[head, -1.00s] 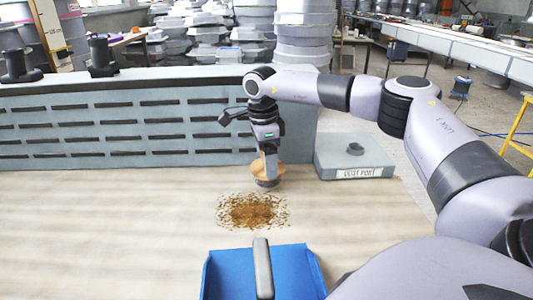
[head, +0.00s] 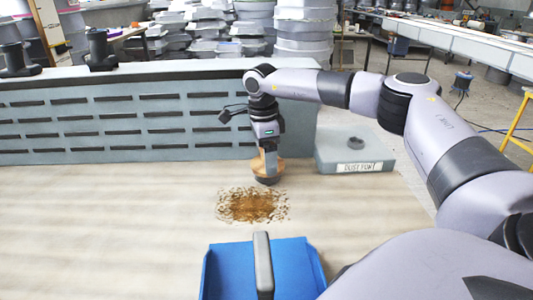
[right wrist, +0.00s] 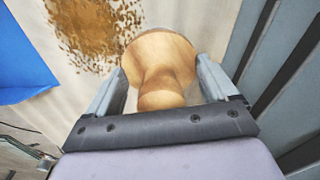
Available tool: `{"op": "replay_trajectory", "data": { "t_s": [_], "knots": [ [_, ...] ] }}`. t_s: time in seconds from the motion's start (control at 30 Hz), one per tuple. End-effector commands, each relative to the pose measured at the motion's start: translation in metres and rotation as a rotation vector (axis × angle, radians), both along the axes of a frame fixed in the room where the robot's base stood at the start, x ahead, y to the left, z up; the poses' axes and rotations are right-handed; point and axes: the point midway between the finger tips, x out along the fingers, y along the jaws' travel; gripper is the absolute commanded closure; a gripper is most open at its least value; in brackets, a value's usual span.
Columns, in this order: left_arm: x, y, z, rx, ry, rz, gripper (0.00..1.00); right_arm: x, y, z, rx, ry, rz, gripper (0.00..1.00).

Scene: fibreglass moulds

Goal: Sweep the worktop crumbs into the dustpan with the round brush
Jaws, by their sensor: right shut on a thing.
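The round brush (head: 267,170) has a wooden body and dark bristles. It is upright at the far edge of the crumbs, with its bristles at or just above the worktop; I cannot tell which. My right gripper (head: 267,152) is shut on its wooden knob, and the brush (right wrist: 160,60) also shows between the fingers in the right wrist view. The brown crumbs (head: 252,205) lie in a loose patch on the worktop (head: 110,235). The blue dustpan (head: 233,270) lies at the near edge, its dark handle toward me. My left gripper is not in view.
A grey slotted panel (head: 130,125) stands along the back of the worktop. A grey box labelled "DUST PORT" (head: 355,152) sits right of the brush. The worktop left of the crumbs is clear.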

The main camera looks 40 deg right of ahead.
Motion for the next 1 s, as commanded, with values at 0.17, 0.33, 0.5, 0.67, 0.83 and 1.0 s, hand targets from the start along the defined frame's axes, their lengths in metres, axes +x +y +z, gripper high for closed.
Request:
{"op": "replay_trajectory", "data": {
  "t_s": [0.17,0.33,0.5,0.67,0.83,1.0],
  "knots": [
    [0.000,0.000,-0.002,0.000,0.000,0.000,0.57,0.000,0.000,-0.006,0.001,-0.001,-0.001,0.47],
    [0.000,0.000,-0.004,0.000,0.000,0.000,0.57,0.000,0.000,-0.011,0.001,-0.001,-0.001,0.47],
    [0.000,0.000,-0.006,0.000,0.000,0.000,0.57,0.000,0.000,-0.016,0.001,-0.001,-0.001,0.47],
    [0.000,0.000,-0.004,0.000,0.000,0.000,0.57,-0.002,0.001,-0.015,0.001,-0.001,-0.001,0.47],
    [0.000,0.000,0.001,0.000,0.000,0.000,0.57,-0.009,0.007,-0.016,0.001,0.002,0.001,0.47],
    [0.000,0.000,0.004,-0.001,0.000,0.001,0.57,-0.018,0.014,-0.016,0.000,0.001,0.000,0.47]
  ]
}}
